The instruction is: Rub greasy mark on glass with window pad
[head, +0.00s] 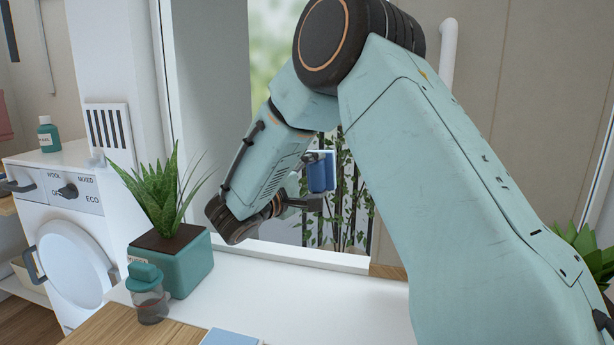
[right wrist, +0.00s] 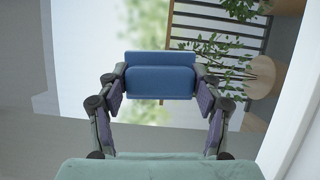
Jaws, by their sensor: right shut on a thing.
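My right arm reaches across the head view to the window. My right gripper (head: 313,183) is shut on the blue window pad (head: 321,172), partly hidden by my arm. In the right wrist view the pad (right wrist: 160,80) sits level between the two fingers of the gripper (right wrist: 160,88), its broad side across the picture. The window glass (head: 268,45) shows blurred green and white behind my arm. I cannot tell whether the pad touches the glass. I make out no greasy mark in either view. My left gripper is not in view.
A potted spiky plant (head: 186,262) and a lidded jar (head: 148,295) stand on the white counter (head: 300,293) at left. A washing machine (head: 70,255) is beyond them. Climbing leaves (head: 347,205) show behind the pad. The counter below my arm is mostly clear.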

